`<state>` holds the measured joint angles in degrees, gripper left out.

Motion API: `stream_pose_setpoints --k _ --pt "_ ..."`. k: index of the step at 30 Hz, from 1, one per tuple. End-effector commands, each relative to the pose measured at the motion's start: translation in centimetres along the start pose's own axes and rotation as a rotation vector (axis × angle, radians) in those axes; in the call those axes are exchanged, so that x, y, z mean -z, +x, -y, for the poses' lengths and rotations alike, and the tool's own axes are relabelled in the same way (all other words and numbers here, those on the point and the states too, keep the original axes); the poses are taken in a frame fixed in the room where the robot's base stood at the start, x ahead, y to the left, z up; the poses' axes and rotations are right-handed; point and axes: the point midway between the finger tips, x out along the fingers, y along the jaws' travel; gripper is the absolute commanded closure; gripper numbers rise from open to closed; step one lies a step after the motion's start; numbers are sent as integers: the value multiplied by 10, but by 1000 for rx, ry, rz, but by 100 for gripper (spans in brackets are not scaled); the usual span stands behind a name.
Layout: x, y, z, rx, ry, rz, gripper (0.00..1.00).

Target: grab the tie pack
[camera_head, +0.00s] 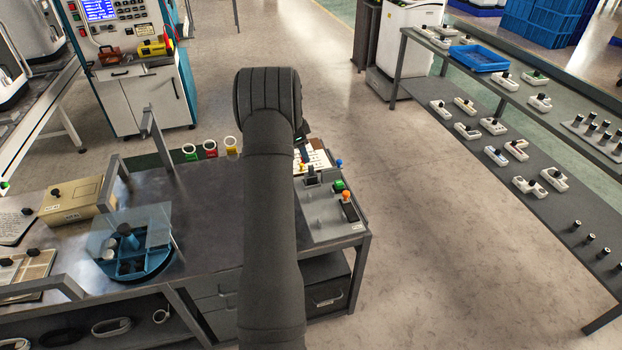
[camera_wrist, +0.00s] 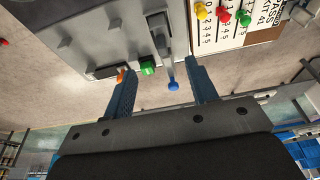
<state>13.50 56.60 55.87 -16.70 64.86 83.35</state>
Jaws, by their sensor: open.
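I cannot make out a tie pack for certain in either view. My gripper (camera_wrist: 161,64) is open, its two blue fingers apart with nothing held between them. In the wrist view, a grey panel (camera_wrist: 105,28) lies beyond the fingertips, with a green knob (camera_wrist: 148,65) and a blue-tipped lever (camera_wrist: 172,84) showing between the fingers. An orange knob (camera_wrist: 124,75) is by the left finger. In the head view, my arm covers most of the gripper, over the right end of the bench, and hides part of the bench top.
A card with coloured pegs (camera_wrist: 228,28) lies beside the panel. A shelf rack (camera_head: 465,100) stands right, across clear floor (camera_head: 440,240).

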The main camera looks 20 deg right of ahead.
Motion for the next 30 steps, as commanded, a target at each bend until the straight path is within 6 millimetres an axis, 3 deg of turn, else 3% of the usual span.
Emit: stream_pose_setpoints --k 3,9,17,24,30 --pt "0 27 0 -2 0 1 47" --pt "1 57 0 -1 0 0 47" --pt "2 71 0 1 -1 0 47" --pt "5 106 2 0 -1 0 47" --pt "5 116 2 1 -1 0 47"
